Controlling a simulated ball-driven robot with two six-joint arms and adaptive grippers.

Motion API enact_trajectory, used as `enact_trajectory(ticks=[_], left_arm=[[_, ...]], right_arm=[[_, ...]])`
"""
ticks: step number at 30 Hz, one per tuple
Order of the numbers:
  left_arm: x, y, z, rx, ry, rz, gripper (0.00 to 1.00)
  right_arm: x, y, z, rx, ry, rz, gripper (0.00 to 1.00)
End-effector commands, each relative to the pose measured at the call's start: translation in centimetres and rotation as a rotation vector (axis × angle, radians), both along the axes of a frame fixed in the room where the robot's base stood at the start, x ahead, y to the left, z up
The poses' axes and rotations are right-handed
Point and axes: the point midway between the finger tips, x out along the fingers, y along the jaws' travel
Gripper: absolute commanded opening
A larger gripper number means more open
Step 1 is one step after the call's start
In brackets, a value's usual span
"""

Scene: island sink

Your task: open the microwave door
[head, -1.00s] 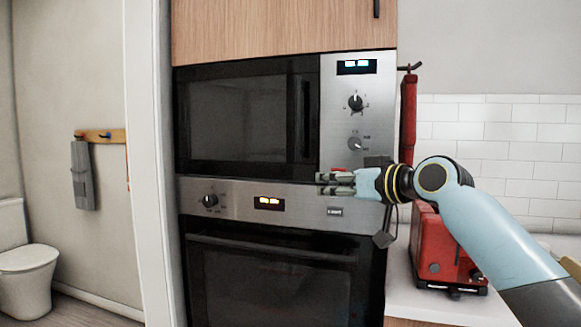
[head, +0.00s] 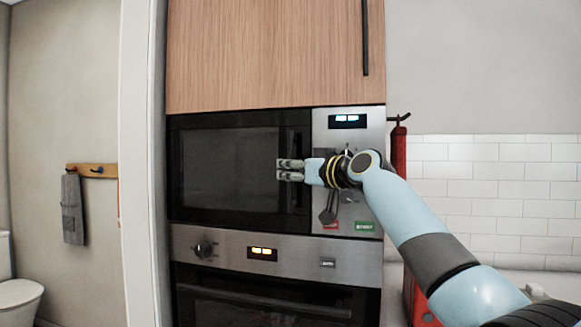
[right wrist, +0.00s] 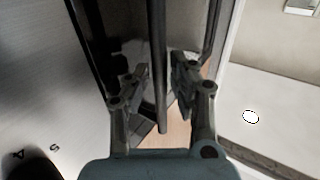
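The black microwave (head: 230,165) is built in above the oven, and its door looks closed. Its dark vertical handle (head: 298,198) runs along the door's right side. My right gripper (head: 281,169) is at the handle, coming from the right across the control panel. In the right wrist view my right gripper (right wrist: 158,85) is open, with one finger on each side of the handle bar (right wrist: 160,55). Contact between fingers and bar cannot be told. My left gripper is not in view.
The microwave's control panel (head: 348,135) is right of the door, with red and green buttons low down. The oven (head: 250,300) is below and a wooden cabinet (head: 270,55) above. A red object (head: 398,150) hangs at the right. A white door frame (head: 143,170) stands left.

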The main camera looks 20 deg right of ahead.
Motion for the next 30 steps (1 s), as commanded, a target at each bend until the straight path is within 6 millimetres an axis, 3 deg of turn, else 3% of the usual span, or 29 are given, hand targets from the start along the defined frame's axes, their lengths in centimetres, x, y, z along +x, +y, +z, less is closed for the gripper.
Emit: enact_trajectory(ticks=[9,15,30], left_arm=[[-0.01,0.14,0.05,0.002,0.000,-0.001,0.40],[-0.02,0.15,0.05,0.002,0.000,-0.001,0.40],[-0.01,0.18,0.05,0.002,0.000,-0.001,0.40]], right_arm=[[0.30,0.11,-0.01,-0.001,0.000,0.000,0.23],[0.28,0.10,-0.02,-0.001,0.000,0.000,0.00],[0.27,0.07,-0.07,-0.001,0.001,-0.001,0.00]])
